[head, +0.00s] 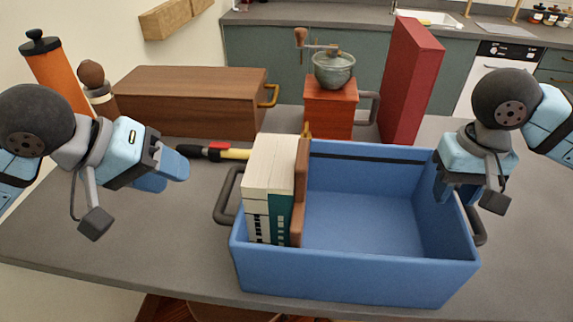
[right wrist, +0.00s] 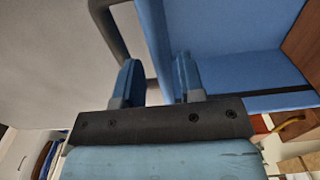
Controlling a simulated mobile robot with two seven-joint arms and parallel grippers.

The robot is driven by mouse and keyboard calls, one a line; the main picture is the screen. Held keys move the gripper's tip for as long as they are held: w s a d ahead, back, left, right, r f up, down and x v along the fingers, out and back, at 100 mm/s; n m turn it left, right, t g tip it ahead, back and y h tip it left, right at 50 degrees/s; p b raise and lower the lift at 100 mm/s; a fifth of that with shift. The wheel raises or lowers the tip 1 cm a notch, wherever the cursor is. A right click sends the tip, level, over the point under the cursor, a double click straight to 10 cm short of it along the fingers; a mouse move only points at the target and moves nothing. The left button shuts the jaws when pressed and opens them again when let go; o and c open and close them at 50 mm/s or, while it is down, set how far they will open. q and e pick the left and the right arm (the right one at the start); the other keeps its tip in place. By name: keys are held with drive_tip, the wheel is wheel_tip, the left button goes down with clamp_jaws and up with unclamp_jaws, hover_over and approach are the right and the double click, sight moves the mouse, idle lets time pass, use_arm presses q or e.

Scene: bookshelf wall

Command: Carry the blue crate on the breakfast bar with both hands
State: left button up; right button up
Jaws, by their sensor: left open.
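The blue crate (head: 350,275) stands on the grey breakfast bar (head: 130,235), with dark handles on its left side (head: 224,200) and right side (head: 478,228). White and teal books (head: 268,190) and a brown upright piece (head: 300,195) stand inside at its left end. My left gripper (head: 166,173) is open and empty, left of the left handle and apart from it. My right gripper (head: 456,190) is at the crate's right wall. In the right wrist view its fingers (right wrist: 158,82) are apart, with the crate wall's edge and right handle (right wrist: 108,25) just beyond; contact cannot be told.
Behind the crate stand a wooden box (head: 190,100), a coffee grinder (head: 332,85) and a tall red box (head: 408,80). An orange mill (head: 55,75) stands at the far left. The front left counter is clear.

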wheel_tip(320, 180, up, 8)
drive_tip(key=shift+f, duration=0.15)
drive_tip(key=shift+s+f, duration=0.1)
idle(0.5)
